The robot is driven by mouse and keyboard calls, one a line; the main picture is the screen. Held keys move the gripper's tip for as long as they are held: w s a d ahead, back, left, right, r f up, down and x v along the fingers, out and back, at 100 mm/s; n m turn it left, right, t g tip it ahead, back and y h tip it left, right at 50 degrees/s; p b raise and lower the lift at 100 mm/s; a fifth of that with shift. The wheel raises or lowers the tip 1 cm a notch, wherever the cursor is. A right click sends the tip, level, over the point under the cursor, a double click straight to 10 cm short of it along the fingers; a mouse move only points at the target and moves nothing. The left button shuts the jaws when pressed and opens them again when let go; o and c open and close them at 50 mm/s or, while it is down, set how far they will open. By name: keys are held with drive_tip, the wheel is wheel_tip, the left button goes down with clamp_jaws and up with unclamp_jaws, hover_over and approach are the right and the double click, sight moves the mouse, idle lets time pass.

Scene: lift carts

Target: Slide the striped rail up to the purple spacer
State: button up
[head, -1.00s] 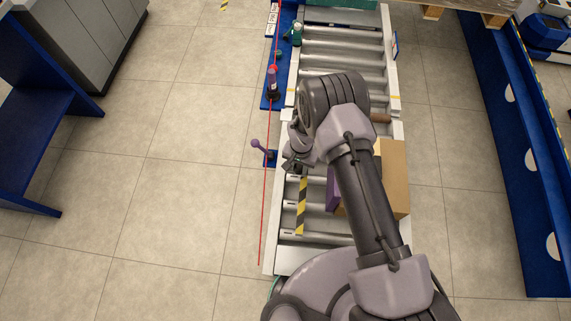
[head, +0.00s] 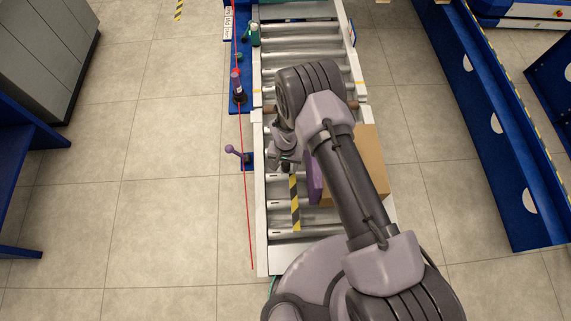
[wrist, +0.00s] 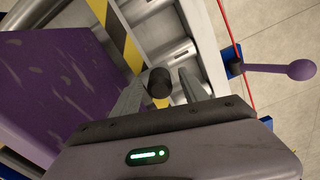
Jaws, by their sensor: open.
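The striped rail (head: 295,203) is a yellow-and-black bar lying lengthwise over the rollers of the near conveyor. It also shows at the top of the wrist view (wrist: 118,34). The purple spacer (head: 314,182) is a flat purple block to its right, against a cardboard box. It fills the left of the wrist view (wrist: 45,85), with a gap between it and the rail. My gripper (head: 287,165) is over the rail's far end. In the wrist view my open fingers (wrist: 160,92) stand either side of a dark round knob (wrist: 160,83). Contact with the knob cannot be told.
The cardboard box (head: 371,160) sits on the right of the conveyor (head: 262,225). A purple ball-ended lever (head: 235,151) sticks out on the left side, by a red line (head: 246,205) along the conveyor. Floor on the left is clear.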

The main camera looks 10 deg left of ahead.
wheel_tip(320, 180, up, 17)
drive_tip(key=p, duration=0.5)
drive_tip(key=shift+r, duration=0.1)
